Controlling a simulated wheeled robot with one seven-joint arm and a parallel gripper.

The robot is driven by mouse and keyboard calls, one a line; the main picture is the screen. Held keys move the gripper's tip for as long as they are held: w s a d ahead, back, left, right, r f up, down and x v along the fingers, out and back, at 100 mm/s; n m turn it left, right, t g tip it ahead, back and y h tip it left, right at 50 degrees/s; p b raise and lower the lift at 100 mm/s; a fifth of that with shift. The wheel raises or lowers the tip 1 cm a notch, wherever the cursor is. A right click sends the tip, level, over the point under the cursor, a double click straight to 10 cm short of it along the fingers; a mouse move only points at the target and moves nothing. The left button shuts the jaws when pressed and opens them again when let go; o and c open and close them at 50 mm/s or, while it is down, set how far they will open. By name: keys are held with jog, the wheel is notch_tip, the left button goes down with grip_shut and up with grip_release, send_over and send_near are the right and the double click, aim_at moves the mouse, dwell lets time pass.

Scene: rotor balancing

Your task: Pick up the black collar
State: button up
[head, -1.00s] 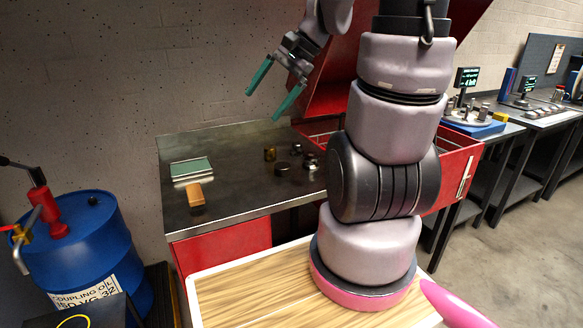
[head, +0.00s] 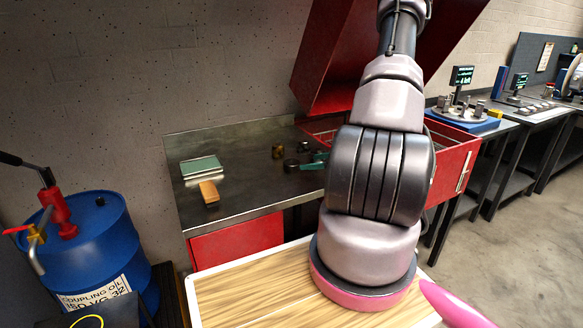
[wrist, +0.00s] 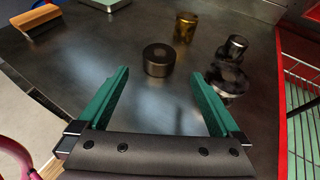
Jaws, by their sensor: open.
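The black collar (wrist: 159,60) is a short dark cylinder with a hole in its top, standing on the dark metal bench top. In the wrist view it sits just beyond my fingertips, centred between them. In the head view it is a small dark shape (head: 290,166) near the teal fingers. My gripper (wrist: 160,73) has two green fingers spread wide apart with nothing between them. In the head view my gripper (head: 312,162) is low over the bench, right of the collar, partly hidden by my arm.
A brass collar (wrist: 185,27) stands behind the black one. Dark shiny metal parts (wrist: 228,80) stand to the right, close to the right finger. A wooden-backed brush (head: 209,192) and a green-topped case (head: 201,168) lie at left.

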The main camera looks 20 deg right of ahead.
aim_at(296, 163)
jog(key=x, duration=1)
jog(key=shift+a, duration=0.1)
grip_shut()
